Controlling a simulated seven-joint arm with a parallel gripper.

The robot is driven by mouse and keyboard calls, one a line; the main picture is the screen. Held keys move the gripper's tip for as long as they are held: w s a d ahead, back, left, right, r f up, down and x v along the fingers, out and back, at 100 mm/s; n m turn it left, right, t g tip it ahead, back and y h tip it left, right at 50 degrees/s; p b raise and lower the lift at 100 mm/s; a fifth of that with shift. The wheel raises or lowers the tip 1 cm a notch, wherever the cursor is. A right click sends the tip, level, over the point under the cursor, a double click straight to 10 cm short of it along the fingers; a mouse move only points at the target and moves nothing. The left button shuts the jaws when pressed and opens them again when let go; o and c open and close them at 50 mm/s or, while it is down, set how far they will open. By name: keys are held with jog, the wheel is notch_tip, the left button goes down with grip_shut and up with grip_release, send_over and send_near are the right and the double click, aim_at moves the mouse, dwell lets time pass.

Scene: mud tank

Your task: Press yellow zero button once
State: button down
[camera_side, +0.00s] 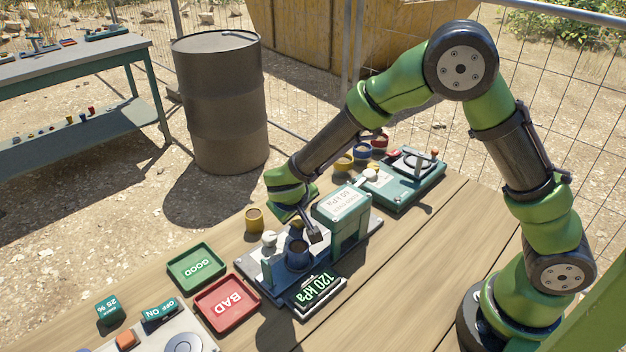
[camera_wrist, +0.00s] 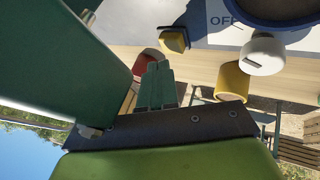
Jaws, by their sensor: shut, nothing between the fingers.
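In the wrist view a small yellow block (camera_wrist: 173,40), which looks like the yellow button, sits at the edge of a pale panel marked OFF. My gripper (camera_wrist: 154,72) is shut and empty, with its green fingers pointing toward the area just left of the yellow block. They appear apart from it, though the depth is hard to judge. In the side view my gripper is over the pressure device (camera_side: 345,222), beside its blue cup (camera_side: 298,254).
A white knob (camera_side: 269,238) and a yellow cup (camera_side: 254,219) stand close by the device. Green GOOD (camera_side: 197,266) and red BAD (camera_side: 227,302) trays lie in front. A second teal device (camera_side: 405,180) stands behind. The table's right front is clear.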

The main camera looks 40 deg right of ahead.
aim_at(299, 223)
jog(key=shift+f, duration=0.15)
dwell(0.5)
jog(key=shift+f, duration=0.3)
jog(key=shift+f, duration=0.35)
dwell(0.5)
jog(key=shift+s+f, duration=0.2)
jog(key=shift+f, duration=0.35)
dwell(0.3)
jog(key=shift+r, duration=0.15)
jog(key=shift+s+r, duration=0.2)
jog(key=shift+r, duration=0.65)
jog(key=shift+r, duration=0.15)
jog(key=shift+w+r, duration=0.15)
jog(key=shift+r, duration=2.35)
